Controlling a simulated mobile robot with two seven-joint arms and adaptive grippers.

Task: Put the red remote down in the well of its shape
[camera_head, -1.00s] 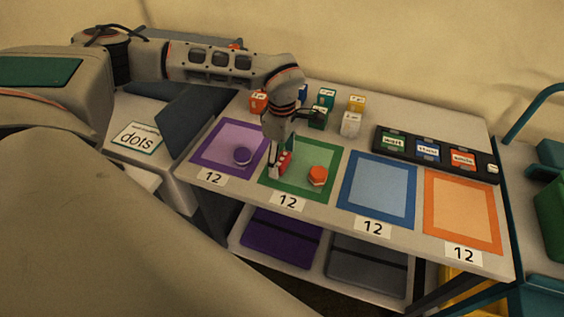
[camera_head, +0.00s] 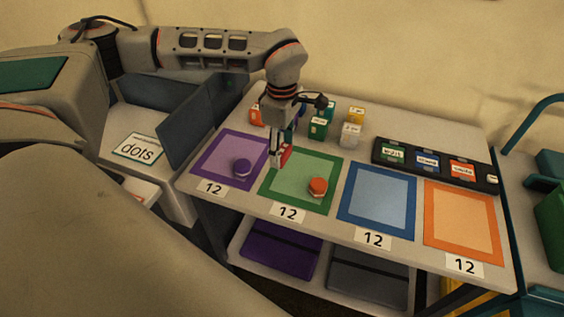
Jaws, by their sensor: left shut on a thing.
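My left gripper (camera_head: 277,160) points down over the boundary between the purple and green mats. It is shut on a red thing (camera_head: 286,154), taken to be the red remote, mostly covered by the fingers. The held thing appears above the upper left part of the green mat (camera_head: 325,209); its exact height is hard to tell. A long black tray (camera_head: 380,158) at the back right holds several labelled pieces in green, blue and orange. I cannot make out a well of the remote's shape. My right gripper is not in view.
Small boxes, including a green one (camera_head: 318,128) and a white one (camera_head: 350,134), stand behind. The blue mat (camera_head: 348,215) and orange mat (camera_head: 434,236) are bare.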

